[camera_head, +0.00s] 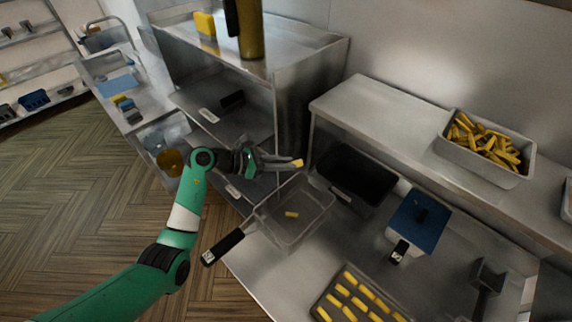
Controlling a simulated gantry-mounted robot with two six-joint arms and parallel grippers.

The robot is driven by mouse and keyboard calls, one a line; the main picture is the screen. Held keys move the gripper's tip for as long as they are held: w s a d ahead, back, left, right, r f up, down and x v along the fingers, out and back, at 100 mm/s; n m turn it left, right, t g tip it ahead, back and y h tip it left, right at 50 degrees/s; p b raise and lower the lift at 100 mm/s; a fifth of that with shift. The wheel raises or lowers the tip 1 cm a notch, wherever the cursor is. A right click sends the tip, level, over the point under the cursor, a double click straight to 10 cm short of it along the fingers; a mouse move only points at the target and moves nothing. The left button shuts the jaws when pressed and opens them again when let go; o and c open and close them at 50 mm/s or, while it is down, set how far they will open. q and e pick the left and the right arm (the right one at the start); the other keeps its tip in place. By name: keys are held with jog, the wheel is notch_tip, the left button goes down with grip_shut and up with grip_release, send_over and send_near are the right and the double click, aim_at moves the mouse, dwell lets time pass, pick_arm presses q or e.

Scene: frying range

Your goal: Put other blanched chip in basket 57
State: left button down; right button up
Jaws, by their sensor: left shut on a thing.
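My left gripper (284,163) is shut on a yellow chip (298,163), held at its fingertips above the back left of a wire fry basket. The basket (292,212) has a black handle (224,246) pointing to the lower left, with a small label on its end that is too small to read. One chip (291,214) lies in the basket. A dark tray (358,294) at the bottom holds several chips in rows. A steel pan (484,150) on the raised shelf is heaped with more chips. My right gripper is not in view.
A dark open vat (356,175) sits behind the basket. A blue-topped container (419,220) with a black handle stands to its right. A steel shelf unit (290,75) rises behind my left gripper. Bare steel counter lies between the basket and the chip tray.

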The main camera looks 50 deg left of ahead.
pick_arm(q)
notch_tip(320, 180, down, 6)
jog(key=b, duration=0.5)
jog(key=shift+d+b, duration=0.15)
jog(key=shift+b, duration=0.25)
jog(key=c, duration=0.8)
grip_release()
jog(key=shift+o, duration=0.2)
jog(key=shift+s, duration=0.1)
jog(key=v, duration=1.1)
jog(key=shift+s, duration=0.25)
